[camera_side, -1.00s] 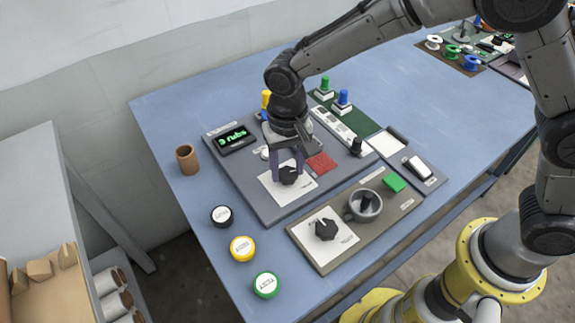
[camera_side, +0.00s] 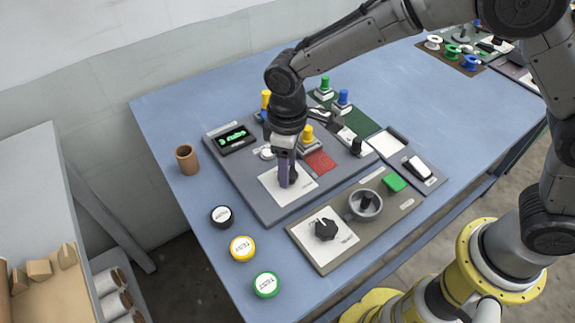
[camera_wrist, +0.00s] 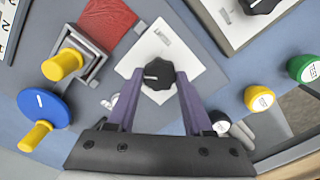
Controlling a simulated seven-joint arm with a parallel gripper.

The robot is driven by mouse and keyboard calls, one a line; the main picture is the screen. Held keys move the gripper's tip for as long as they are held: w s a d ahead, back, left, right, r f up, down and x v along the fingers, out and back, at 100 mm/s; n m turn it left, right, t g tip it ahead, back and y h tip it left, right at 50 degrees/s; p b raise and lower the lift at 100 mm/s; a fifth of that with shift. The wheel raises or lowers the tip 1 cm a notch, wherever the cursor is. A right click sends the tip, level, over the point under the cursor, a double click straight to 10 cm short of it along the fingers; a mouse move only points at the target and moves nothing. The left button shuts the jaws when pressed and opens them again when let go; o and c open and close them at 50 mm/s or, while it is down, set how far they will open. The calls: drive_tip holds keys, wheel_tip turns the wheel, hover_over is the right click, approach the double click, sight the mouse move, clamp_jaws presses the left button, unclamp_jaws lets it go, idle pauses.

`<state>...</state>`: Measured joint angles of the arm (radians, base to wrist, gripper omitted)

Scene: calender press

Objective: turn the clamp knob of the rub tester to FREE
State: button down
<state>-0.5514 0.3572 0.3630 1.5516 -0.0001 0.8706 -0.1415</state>
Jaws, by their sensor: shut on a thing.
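The rub tester is a grey panel (camera_side: 236,174) with a green-lit display (camera_side: 234,138). Its black clamp knob (camera_wrist: 158,74) sits on a white label plate (camera_wrist: 190,60), with a white pointer line on the knob's top. My gripper (camera_side: 287,182) points down over this plate, its purple fingers shut on the knob. In the wrist view my gripper (camera_wrist: 158,88) has a finger on each side of the knob. In the side view the fingers partly hide the knob. The plate's lettering is too small to read.
A second panel (camera_side: 318,262) in front has a similar black knob (camera_side: 326,229), a grey cup (camera_side: 365,204) and a green block (camera_side: 394,182). Black, yellow and green round TEST pots (camera_side: 242,249) stand at the left. A yellow-topped post (camera_wrist: 62,64) and blue wheel (camera_wrist: 44,108) are near my gripper.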

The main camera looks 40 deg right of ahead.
drive_tip(key=n, duration=0.5)
drive_tip(key=shift+n, duration=0.3)
drive_tip(key=shift+r+n, duration=0.1)
drive_tip(key=shift+n, duration=2)
drive_tip(key=shift+c, duration=1.5)
unclamp_jaws()
wheel_tip(320, 180, up, 14)
